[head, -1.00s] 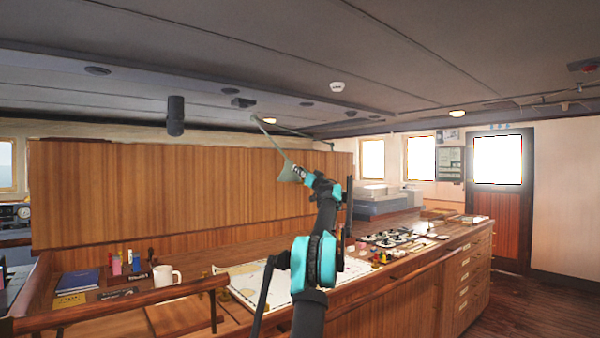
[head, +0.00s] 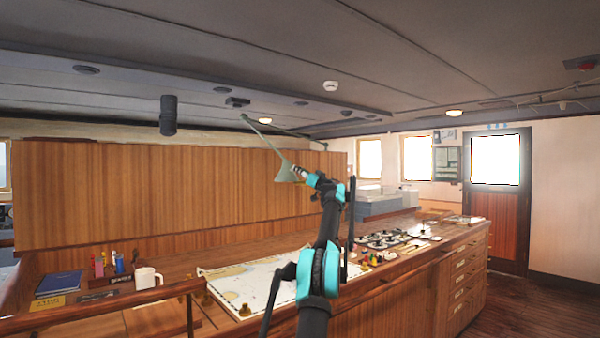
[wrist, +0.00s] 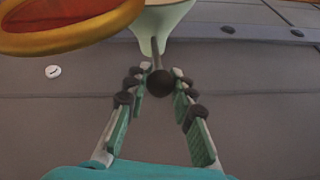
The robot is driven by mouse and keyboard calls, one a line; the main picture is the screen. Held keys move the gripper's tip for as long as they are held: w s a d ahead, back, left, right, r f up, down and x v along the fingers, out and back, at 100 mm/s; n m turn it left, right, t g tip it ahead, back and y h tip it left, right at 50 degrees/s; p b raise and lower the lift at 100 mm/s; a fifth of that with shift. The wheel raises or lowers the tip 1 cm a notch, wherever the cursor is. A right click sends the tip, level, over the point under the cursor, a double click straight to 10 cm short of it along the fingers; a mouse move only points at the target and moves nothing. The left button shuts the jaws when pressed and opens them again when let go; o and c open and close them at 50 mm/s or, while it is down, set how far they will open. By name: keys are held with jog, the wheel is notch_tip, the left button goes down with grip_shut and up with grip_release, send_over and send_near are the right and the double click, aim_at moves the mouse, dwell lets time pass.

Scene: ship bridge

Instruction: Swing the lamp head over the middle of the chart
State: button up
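The lamp head (head: 286,173) is a pale green cone on a thin jointed lamp arm (head: 268,142) reaching out from the back wall. It hangs well above the counter, above the chart in the picture; its depth over the chart is hard to judge. The chart (head: 235,276) lies flat on the counter, its right part hidden behind my arm. My gripper (head: 301,172) is at the lamp head. In the wrist view, the fingers (wrist: 159,78) close around a dark ball knob (wrist: 160,84) on a short stem below the pale green cone (wrist: 158,22).
A wooden rail (head: 120,303) runs along the near left. Small instruments (head: 384,240) lie to the right. An orange-rimmed round shape (wrist: 70,22) fills the wrist view's upper left.

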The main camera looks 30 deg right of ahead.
jog(key=o, duration=0.5)
jog(key=shift+c, duration=0.2)
jog(key=v, duration=1.2)
jog(key=shift+a, duration=0.1)
